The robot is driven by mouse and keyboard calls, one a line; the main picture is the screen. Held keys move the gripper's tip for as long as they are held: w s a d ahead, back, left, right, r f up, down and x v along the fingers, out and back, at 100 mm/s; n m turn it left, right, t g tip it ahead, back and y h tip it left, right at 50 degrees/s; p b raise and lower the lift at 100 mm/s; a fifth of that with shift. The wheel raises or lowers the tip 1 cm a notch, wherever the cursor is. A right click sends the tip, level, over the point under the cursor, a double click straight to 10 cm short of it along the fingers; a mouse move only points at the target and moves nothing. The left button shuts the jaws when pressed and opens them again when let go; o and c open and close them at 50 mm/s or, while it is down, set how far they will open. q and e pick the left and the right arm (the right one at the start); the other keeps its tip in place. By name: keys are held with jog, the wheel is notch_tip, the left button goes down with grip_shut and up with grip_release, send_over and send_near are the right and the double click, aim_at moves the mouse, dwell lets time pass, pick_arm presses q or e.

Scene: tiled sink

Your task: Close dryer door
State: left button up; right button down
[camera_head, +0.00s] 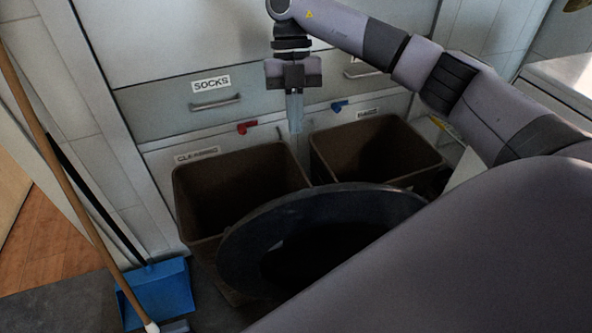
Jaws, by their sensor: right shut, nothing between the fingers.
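The dryer door (245,250) is a dark round ring, seen at the bottom middle of the head view. It stands swung out in front of the brown bins, and its lower right part is hidden behind a large grey part of my own body. The dryer itself cannot be made out. My right gripper (295,125) points down from the arm that comes in from the right. It is shut and empty, above and behind the door's upper edge, apart from it in the picture. My left gripper is not in view.
Two brown bins, one on the left (225,190) and one on the right (385,150), stand behind the door. A drawer labelled SOCKS (160,110) is behind my gripper. A blue dustpan (160,290) and a wooden broom handle (65,180) are at left.

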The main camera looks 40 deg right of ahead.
jog(key=s+a+f, duration=0.3)
jog(key=s+f, duration=0.3)
jog(key=f, duration=0.1)
jog(key=shift+s+a+f+b, duration=0.15)
jog(key=shift+a+f+b, duration=0.1)
jog(key=shift+f+b, duration=0.05)
dwell(0.4)
